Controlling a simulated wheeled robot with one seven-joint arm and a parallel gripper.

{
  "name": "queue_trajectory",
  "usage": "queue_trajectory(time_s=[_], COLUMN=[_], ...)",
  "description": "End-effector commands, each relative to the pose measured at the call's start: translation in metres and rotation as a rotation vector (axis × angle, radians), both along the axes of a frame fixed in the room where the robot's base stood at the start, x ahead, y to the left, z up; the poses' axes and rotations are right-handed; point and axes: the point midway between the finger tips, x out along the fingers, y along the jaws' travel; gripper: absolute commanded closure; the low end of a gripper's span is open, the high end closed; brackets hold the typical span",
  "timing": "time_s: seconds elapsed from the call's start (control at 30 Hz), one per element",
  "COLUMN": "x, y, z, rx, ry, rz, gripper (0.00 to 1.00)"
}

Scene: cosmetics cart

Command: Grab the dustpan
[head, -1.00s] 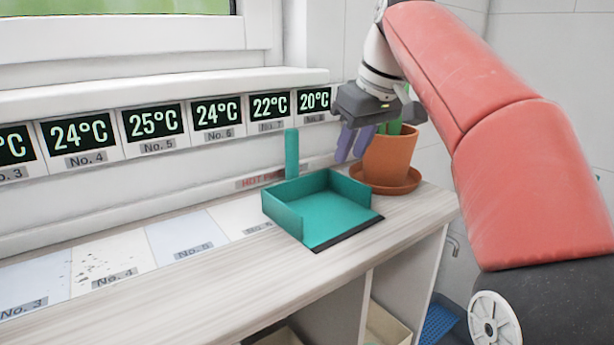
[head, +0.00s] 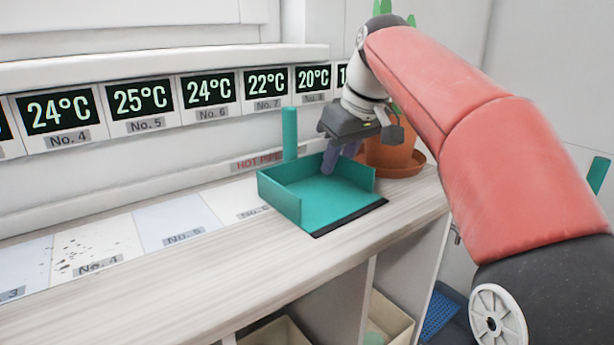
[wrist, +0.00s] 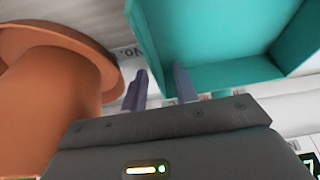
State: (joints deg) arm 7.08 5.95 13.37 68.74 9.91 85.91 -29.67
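The teal dustpan (head: 325,205) sits on the wooden counter in the head view, its dark-edged open side facing the front right. Its upright handle (head: 290,135) stands at the back left. My gripper (head: 337,164) points down at the pan's back right wall, in front of the plant pot. In the wrist view the dustpan (wrist: 220,30) fills the upper right. There my gripper's two fingers (wrist: 161,80) are apart, near the pan's wall and corner. I cannot tell whether they touch it. The handle is not clearly seen in the wrist view.
A terracotta pot (head: 392,150) on a saucer stands close behind my gripper; the pot also shows at left in the wrist view (wrist: 45,110). A wall with temperature displays (head: 210,95) runs behind. The counter (head: 180,280) is clear in front. Open shelves lie below.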

Motion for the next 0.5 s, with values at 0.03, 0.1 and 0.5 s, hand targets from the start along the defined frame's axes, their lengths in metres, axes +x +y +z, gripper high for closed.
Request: queue_trajectory(time_s=[0.03,0.1,0.5], x=[0.0000,-0.0001,-0.0001], y=[0.0000,0.0000,-0.0001], z=[0.0002,0.0002,0.0005], rx=[0.000,0.000,0.000], ry=[0.000,0.000,0.000], rz=[0.000,0.000,0.000], gripper=[0.71,0.79,1.00])
